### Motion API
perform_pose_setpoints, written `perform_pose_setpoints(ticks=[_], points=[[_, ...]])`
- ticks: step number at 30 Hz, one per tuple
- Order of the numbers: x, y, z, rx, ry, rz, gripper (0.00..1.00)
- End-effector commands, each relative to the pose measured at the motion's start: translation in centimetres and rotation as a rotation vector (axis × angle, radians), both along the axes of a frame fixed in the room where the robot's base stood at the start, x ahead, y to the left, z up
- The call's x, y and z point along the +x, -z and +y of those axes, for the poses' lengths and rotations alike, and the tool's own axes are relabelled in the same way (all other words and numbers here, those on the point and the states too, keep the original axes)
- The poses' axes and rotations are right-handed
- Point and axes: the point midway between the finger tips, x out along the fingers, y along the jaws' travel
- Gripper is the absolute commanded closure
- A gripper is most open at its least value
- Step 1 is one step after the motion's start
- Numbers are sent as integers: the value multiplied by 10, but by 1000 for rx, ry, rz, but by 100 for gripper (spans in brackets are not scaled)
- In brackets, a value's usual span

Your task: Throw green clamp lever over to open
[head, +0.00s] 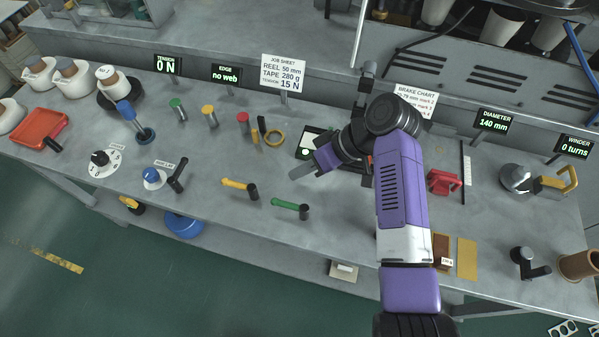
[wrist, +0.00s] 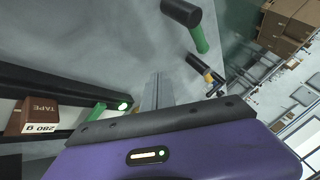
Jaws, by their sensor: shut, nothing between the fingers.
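The green clamp lever (head: 286,204) lies across the front part of the bench, with a black cylindrical part (head: 304,212) at its right end. In the wrist view the green lever (wrist: 199,39) shows at the upper right, beside its black part (wrist: 181,12). My gripper (head: 294,174) is shut and empty. It is behind the green lever, apart from it, its fingers pointing left in the head view. In the wrist view the shut fingers (wrist: 157,77) point up the picture, left of the lever. My arm hides part of the bench behind it.
A similar yellow lever (head: 235,184) lies left of the green one. A brown tape box (wrist: 40,116) shows in the wrist view. The bench between my gripper and the green lever looks clear.

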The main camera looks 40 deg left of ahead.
Motion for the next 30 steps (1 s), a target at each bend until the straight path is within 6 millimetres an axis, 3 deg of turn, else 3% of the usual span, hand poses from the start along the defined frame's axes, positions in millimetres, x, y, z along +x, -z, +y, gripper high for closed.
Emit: perform_pose_setpoints(ticks=[16, 30], points=[[49, -59, -10, 0, -2, -2, 100], [56, -69, -11, 0, -2, 1, 100]])
